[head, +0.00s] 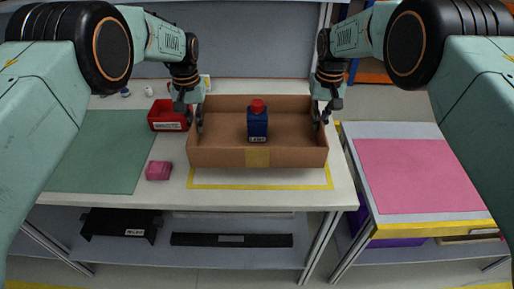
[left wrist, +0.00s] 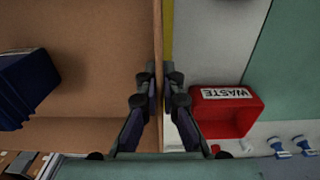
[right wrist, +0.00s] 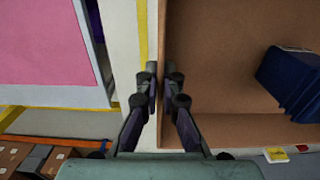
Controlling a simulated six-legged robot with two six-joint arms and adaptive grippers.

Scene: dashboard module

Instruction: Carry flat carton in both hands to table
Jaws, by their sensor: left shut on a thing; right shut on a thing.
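The flat carton (head: 222,157) is a shallow open brown box with a strip of tape on its front wall. It is over the white table (head: 340,190), above a yellow outline; I cannot tell for sure if it touches the top. A blue bottle with a red cap (head: 258,122) stands inside it. My left gripper (head: 199,122) is shut on the carton's left wall, which also shows in the left wrist view (left wrist: 158,60). My right gripper (head: 321,118) is shut on its right wall, also visible in the right wrist view (right wrist: 162,45).
A red waste bin (head: 163,116) and a pink block (head: 158,171) are left of the carton. A green mat (head: 95,150) covers the table's left part. A second table with a pink mat (head: 420,175) stands at the right, across a narrow gap.

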